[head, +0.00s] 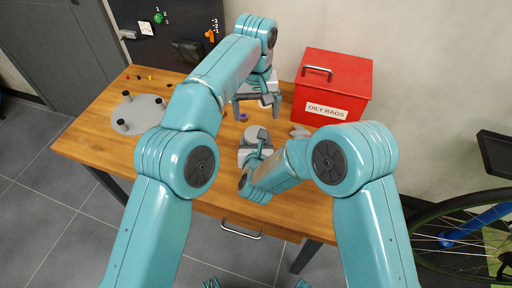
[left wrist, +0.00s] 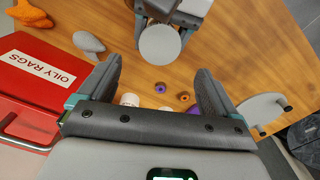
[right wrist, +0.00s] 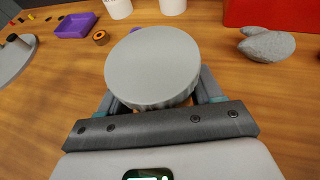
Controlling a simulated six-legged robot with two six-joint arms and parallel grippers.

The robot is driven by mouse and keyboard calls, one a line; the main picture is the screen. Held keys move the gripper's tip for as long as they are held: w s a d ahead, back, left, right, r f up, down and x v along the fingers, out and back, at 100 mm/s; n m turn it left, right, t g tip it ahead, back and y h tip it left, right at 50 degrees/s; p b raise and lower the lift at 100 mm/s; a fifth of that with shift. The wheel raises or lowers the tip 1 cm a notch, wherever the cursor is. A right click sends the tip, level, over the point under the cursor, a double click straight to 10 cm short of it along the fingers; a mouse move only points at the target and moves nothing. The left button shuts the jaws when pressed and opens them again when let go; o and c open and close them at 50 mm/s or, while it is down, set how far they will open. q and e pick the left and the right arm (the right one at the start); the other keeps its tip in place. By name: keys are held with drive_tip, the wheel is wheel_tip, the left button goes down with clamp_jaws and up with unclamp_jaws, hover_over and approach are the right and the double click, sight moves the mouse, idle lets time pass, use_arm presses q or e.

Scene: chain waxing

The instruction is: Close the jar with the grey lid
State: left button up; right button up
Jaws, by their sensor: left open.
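The grey lid (right wrist: 152,66) is a round disc held between the fingers of my right gripper (right wrist: 160,95); it also shows in the left wrist view (left wrist: 160,44) and the head view (head: 257,133). Two white jars (right wrist: 118,8) (right wrist: 172,6) stand beyond the lid in the right wrist view, their tops cut off. In the left wrist view a white jar (left wrist: 130,99) is partly hidden behind my left gripper's body. My left gripper (head: 257,110) is open, above the back of the table, with a white jar just visible between its fingers in the head view.
A red oily rags box (head: 335,88) stands at the back right, with a grey rounded object (right wrist: 267,44) before it. A purple tray (right wrist: 76,25) and an orange ring (right wrist: 101,38) lie left of the jars. A grey disc with black posts (head: 139,113) occupies the left.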

sight(256, 134)
use_arm(q)
drive_tip(key=shift+c, duration=0.7)
drive_tip(key=n, duration=0.4)
drive_tip(key=shift+r, duration=0.25)
drive_tip(key=shift+f, duration=4)
